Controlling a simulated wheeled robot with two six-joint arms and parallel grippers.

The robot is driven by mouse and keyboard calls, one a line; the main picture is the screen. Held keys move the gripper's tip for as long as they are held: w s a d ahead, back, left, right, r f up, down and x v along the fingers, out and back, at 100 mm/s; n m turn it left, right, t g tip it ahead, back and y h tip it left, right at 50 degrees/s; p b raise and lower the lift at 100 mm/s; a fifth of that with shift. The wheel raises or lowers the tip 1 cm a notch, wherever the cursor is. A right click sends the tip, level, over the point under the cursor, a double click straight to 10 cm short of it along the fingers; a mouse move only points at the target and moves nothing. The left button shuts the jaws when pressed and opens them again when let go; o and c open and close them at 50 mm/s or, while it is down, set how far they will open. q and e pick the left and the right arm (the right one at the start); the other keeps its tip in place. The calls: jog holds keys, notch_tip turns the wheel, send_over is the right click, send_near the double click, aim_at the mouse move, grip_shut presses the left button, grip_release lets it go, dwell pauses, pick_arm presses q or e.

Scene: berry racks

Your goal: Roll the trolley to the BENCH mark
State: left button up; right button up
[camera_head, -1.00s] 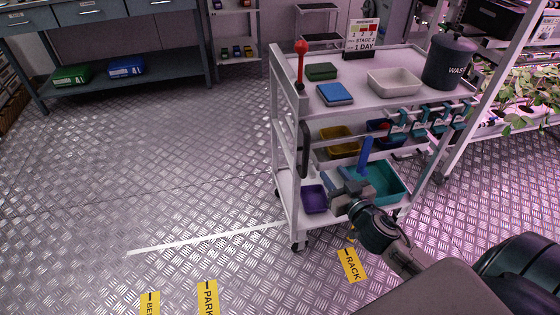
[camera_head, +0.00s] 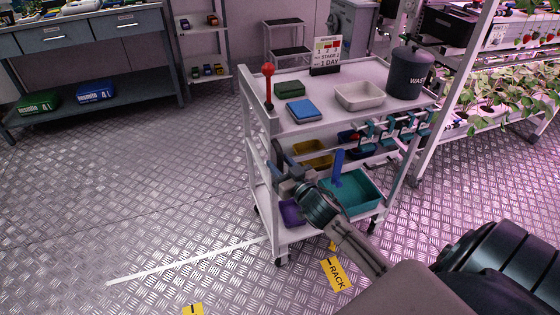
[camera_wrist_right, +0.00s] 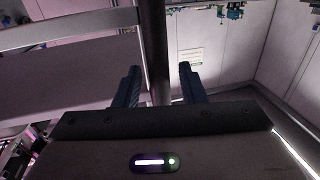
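The white trolley (camera_head: 258,150) stands in the middle of the head view, its wheels on the metal floor. A dark upright handle (camera_head: 279,158) is on its left end. My right gripper (camera_head: 283,175) is at that handle. In the right wrist view its two fingers (camera_wrist_right: 158,78) are open on either side of a dark upright bar (camera_wrist_right: 155,40), with gaps visible. A yellow RACK mark (camera_head: 336,274) lies in front of the trolley. Another yellow mark (camera_head: 193,310) is cut off at the bottom edge, its word unreadable. No BENCH mark is readable. My left gripper is out of view.
A red-topped lever (camera_head: 268,72) rises at the trolley's left corner. The trolley carries trays, a waste bin (camera_head: 409,75) and a sign (camera_head: 327,50). A grey workbench (camera_head: 80,37) stands back left. Plant racks (camera_head: 447,110) stand right. The floor to the left is open.

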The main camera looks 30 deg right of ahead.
jog(key=shift+w, duration=0.25)
grip_shut()
jog(key=shift+a, duration=0.1)
